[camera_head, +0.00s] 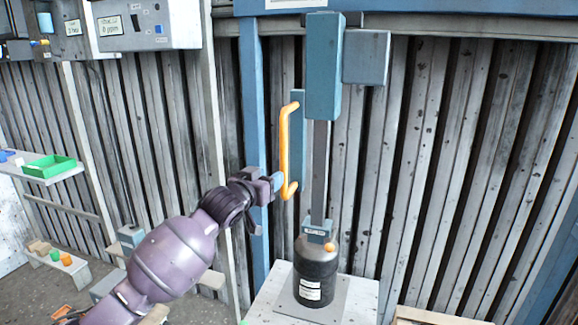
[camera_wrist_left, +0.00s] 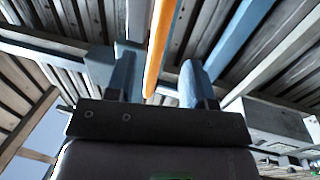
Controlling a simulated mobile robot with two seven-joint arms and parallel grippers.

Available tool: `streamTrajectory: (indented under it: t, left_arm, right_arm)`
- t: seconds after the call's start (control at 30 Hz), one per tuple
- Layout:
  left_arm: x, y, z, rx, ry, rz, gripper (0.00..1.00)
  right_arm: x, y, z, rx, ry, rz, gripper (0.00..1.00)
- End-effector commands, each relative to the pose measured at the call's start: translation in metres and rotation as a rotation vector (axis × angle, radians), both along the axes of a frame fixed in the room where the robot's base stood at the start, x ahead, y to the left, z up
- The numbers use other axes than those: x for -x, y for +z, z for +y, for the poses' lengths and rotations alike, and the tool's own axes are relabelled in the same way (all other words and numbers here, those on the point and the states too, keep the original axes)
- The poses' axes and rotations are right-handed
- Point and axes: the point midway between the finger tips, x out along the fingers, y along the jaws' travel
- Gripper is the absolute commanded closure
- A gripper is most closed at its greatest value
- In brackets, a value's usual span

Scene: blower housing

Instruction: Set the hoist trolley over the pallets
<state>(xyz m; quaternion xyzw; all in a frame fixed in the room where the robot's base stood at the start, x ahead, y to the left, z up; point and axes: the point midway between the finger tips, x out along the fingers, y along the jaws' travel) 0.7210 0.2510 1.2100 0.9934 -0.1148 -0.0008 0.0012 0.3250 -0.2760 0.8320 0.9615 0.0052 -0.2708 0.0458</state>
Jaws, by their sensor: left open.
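The hoist is a tall blue-grey housing (camera_head: 323,65) with a grey bar running down to a dark cylinder (camera_head: 315,268). An upright orange handle (camera_head: 284,150) is fixed at its left side. My left gripper (camera_head: 273,182) is by the handle's lower end, to its left. In the left wrist view, the orange handle (camera_wrist_left: 160,45) shows between the two open blue fingers (camera_wrist_left: 157,78); I cannot tell whether either touches it. The dark cylinder is upright above or on a pale platform (camera_head: 268,300); contact is unclear. I cannot clearly identify the pallets. My right gripper is not in view.
A blue post (camera_head: 255,110) stands behind my left gripper, before a ribbed grey wall (camera_head: 455,150). A control box (camera_head: 147,24) hangs at the upper left. A shelf with a green tray (camera_head: 50,167) is at the far left. A light wooden piece (camera_head: 425,315) lies at the bottom right.

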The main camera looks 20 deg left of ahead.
Motion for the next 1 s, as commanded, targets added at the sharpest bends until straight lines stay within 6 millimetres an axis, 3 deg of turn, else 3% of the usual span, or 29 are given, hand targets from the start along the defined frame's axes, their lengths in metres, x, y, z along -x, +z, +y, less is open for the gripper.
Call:
streamTrajectory:
  t: [0.6, 1.0]
  left_arm:
    - [-0.077, 0.001, -0.019, -0.001, 0.000, -0.001, 0.52]
    - [-0.091, 0.000, -0.022, -0.002, -0.001, -0.001, 0.52]
  right_arm:
    - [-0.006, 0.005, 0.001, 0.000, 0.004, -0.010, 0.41]
    - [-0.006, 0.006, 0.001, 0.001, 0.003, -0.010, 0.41]
